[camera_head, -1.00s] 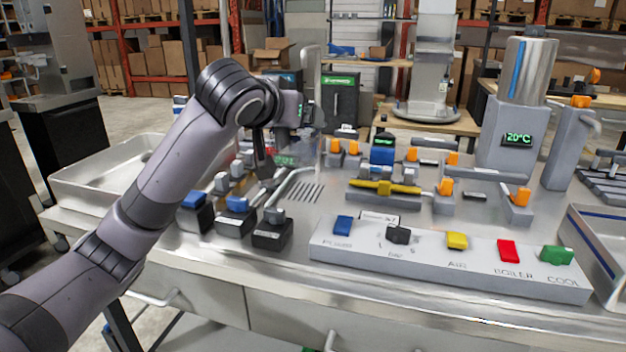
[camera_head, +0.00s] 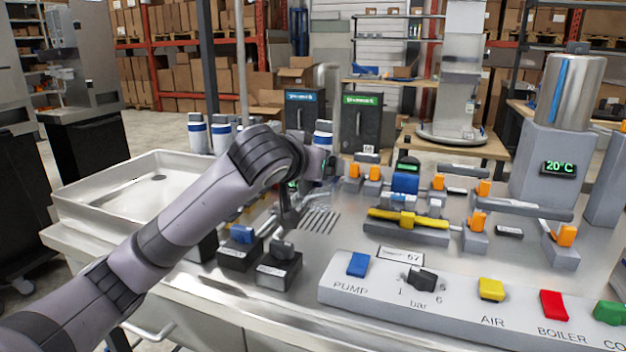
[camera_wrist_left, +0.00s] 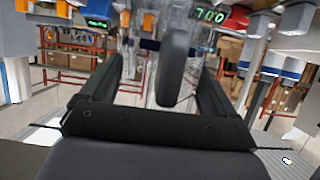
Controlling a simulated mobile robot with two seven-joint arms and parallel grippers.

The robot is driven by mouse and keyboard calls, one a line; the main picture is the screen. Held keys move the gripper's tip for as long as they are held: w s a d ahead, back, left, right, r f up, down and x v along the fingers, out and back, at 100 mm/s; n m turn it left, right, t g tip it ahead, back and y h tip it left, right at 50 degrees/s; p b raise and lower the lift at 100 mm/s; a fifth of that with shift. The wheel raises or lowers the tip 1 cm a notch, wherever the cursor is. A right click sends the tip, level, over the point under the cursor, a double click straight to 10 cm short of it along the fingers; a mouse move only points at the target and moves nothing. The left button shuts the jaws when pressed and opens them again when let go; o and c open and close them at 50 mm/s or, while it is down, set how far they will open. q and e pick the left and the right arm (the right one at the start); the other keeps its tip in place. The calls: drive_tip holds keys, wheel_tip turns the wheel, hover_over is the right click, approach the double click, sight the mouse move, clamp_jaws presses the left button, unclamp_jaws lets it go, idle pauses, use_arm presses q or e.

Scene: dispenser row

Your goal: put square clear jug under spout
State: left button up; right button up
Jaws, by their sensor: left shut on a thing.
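My left gripper (camera_head: 290,208) is in front of the drip grate (camera_head: 322,221) on the steel counter. In the left wrist view its two dark fingers (camera_wrist_left: 157,75) are shut on the square clear jug (camera_wrist_left: 147,62), whose see-through walls show between and beyond them. A dark upright piece (camera_wrist_left: 172,70) stands between the fingers; I cannot tell whether it is the jug's handle. In the head view my wrist and forearm hide most of the jug and the area behind it. I cannot clearly make out the spout. My right gripper is not in view.
A control strip (camera_head: 450,318) with coloured switches runs along the front. Small black valve blocks (camera_head: 279,272) stand left of it. Yellow and orange-handled pipes (camera_head: 405,228) fill the right. A steel sink (camera_head: 92,196) lies left. A grey boiler stand (camera_head: 545,165) is at back right.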

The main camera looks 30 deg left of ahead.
sight(311, 185)
use_arm(q)
wheel_tip(311, 185, down, 2)
drive_tip(key=shift+f, duration=0.25)
drive_tip(key=shift+f+b, duration=0.35)
drive_tip(key=shift+f, duration=0.3)
drive_tip(key=o, duration=1.1)
drive_tip(key=shift+d+f, duration=0.1)
drive_tip(key=shift+f, duration=0.05)
drive_tip(key=shift+r, duration=0.45)
drive_tip(key=shift+s+r, duration=0.2)
drive_tip(key=shift+s, duration=0.05)
drive_tip(key=p+v, duration=0.1)
drive_tip(key=v, duration=1)
drive_tip(key=shift+s+r, duration=0.2)
drive_tip(key=shift+r, duration=0.2)
